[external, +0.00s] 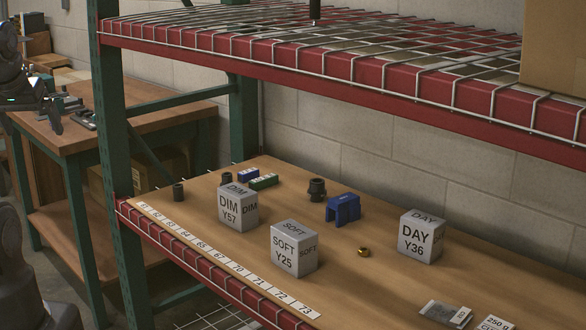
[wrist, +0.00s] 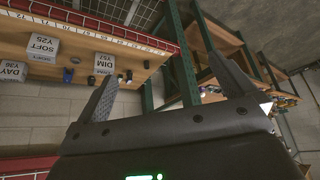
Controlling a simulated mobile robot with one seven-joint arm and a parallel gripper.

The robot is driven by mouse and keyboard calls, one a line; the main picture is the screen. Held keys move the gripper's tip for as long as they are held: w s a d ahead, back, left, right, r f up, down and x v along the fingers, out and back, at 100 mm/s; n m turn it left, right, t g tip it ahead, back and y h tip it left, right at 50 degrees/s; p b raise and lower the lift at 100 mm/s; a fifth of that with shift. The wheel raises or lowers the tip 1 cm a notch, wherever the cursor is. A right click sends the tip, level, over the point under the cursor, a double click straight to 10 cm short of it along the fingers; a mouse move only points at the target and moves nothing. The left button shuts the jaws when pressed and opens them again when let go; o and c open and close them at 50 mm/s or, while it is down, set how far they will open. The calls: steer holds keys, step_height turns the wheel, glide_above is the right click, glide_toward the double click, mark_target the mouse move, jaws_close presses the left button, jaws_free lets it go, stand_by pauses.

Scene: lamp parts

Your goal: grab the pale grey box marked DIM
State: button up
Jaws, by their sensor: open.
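The pale grey box marked DIM Y57 (external: 238,212) sits upright on the wooden shelf, near its left end and behind the number strip. It also shows in the wrist view (wrist: 104,64), left of centre. My gripper (external: 70,110) is at the far left of the external view, off the shelf and well apart from the box. In the wrist view my gripper (wrist: 168,88) has its two fingers spread wide with nothing between them.
Similar boxes marked SOFT (external: 294,250) and DAY (external: 421,237) stand right of DIM. Dark cylinders, a green block (external: 264,181) and a blue bracket (external: 343,208) lie nearby. A green post (external: 120,180) and red upper shelf beam (external: 330,82) frame the shelf.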

steer(key=shift+w, duration=0.1)
steer(key=w+d+f+m+y, duration=0.1)
steer(key=w+d+m, duration=0.25)
steer(key=w, duration=1.15)
steer(key=m+g+h, duration=0.2)
steer(key=m+h, duration=0.2)
steer(key=m, duration=0.1)
glide_above(237, 190)
steer(key=s+a, duration=0.1)
steer(key=a, duration=0.1)
step_height(237, 190, down, 25)
steer(key=shift+s+d+f, duration=0.1)
steer(key=shift+s, duration=0.05)
steer(key=shift+d+f, duration=0.2)
steer(key=x, duration=0.7)
steer(key=shift+f, duration=0.15)
